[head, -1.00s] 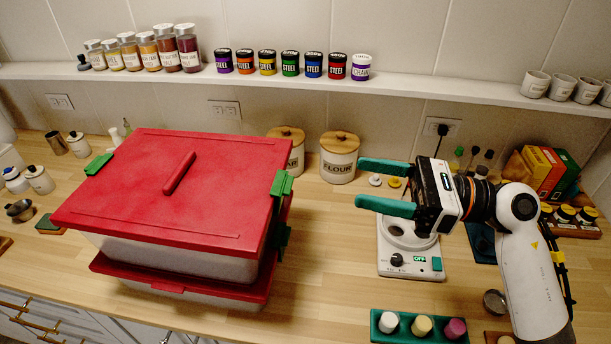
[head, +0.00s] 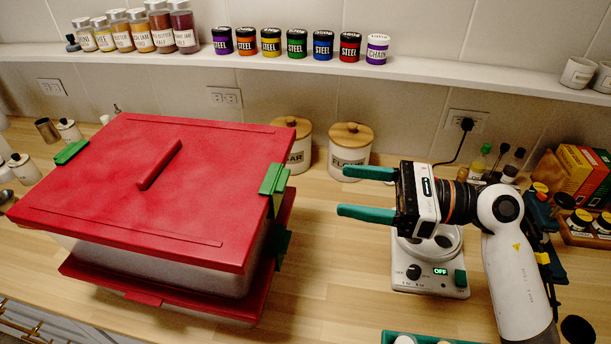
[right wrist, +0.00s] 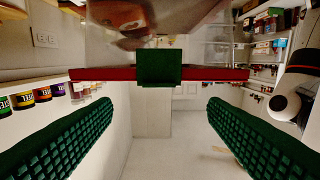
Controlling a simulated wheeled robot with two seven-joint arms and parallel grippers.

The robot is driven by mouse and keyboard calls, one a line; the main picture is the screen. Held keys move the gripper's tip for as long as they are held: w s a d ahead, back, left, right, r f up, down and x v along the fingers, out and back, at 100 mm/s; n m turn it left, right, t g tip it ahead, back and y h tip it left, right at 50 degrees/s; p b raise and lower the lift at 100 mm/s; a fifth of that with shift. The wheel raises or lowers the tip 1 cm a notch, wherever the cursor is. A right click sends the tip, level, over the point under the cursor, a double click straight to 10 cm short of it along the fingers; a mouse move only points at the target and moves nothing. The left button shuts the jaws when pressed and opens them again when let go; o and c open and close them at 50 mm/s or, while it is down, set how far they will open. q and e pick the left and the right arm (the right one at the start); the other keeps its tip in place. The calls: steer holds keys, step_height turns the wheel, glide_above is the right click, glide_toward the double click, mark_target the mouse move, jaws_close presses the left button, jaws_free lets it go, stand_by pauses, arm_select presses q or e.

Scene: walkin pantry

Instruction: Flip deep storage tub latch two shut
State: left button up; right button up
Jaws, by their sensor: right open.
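The deep storage tub has a red lid (head: 100,180) with a bar handle and a pale translucent body (head: 150,262). A green latch (head: 70,152) sits on its left lid edge. Another green latch (head: 272,180) is on the right lid edge and stands a little above it. That latch shows in the right wrist view (right wrist: 160,67), centred between my fingers and ahead of them, across the red rim. Which is latch two I cannot tell. My right gripper (head: 343,192) is open and empty, right of the tub, fingers pointing at the right latch, apart from it. My left gripper is not in view.
Under the tub is a second red-lidded tub (head: 155,292) with a green latch (head: 281,246) on its right. Two canisters (head: 349,150) stand behind. A white scale-like device (head: 425,275) stands below my right gripper. Bare counter (head: 320,260) lies between tub and device.

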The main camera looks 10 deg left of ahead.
mark_target(286, 179)
steer(key=a+p, duration=0.2)
steer(key=a, duration=0.4)
steer(key=shift+w+a+r, duration=0.1)
steer(key=shift+w+a, duration=0.05)
steer(key=shift+a, duration=1.05)
steer(key=c, duration=1)
steer(key=shift+a+r+h+p, duration=0.2)
steer(key=shift+r+h+p, duration=0.15)
steer(key=shift+h+p, duration=0.65)
steer(key=shift+a+p, duration=0.1)
steer(key=shift+p, duration=0.2)
steer(key=shift+a+f, duration=0.15)
steer(key=o, duration=1)
steer(key=shift+a, duration=0.1)
